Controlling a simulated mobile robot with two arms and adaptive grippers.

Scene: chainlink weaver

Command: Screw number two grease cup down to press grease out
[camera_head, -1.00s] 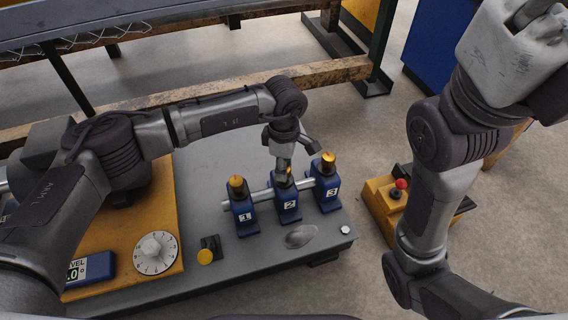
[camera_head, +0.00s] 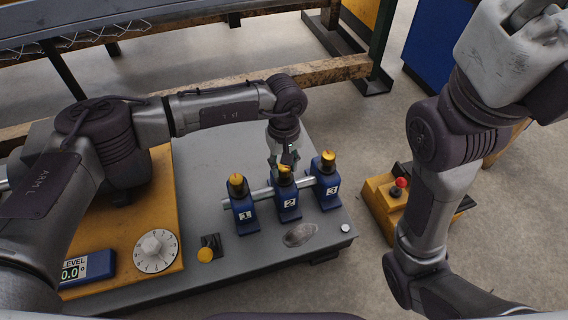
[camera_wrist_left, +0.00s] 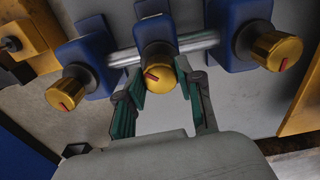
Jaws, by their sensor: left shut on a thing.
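The number two grease cup (camera_head: 284,172) has a gold cap on a blue block marked 2 (camera_head: 289,203), between blocks 1 and 3. My left gripper (camera_head: 285,163) comes down on this cup from above and behind. In the left wrist view the ridged gold cap (camera_wrist_left: 160,70) with a red mark sits between my left gripper's green-padded fingertips (camera_wrist_left: 160,82), which are shut on it. The lower part of the cup is partly hidden by the block. My right arm shows at the right; its gripper is out of view.
Gold cups one (camera_head: 237,182) and three (camera_head: 327,161) stand close on either side, joined by a metal rod. A grey oval patch (camera_head: 300,234) lies in front on the grey plate (camera_head: 240,264). A white dial (camera_head: 156,250) and level display (camera_head: 86,268) are at left; a yellow button box (camera_head: 380,193) at right.

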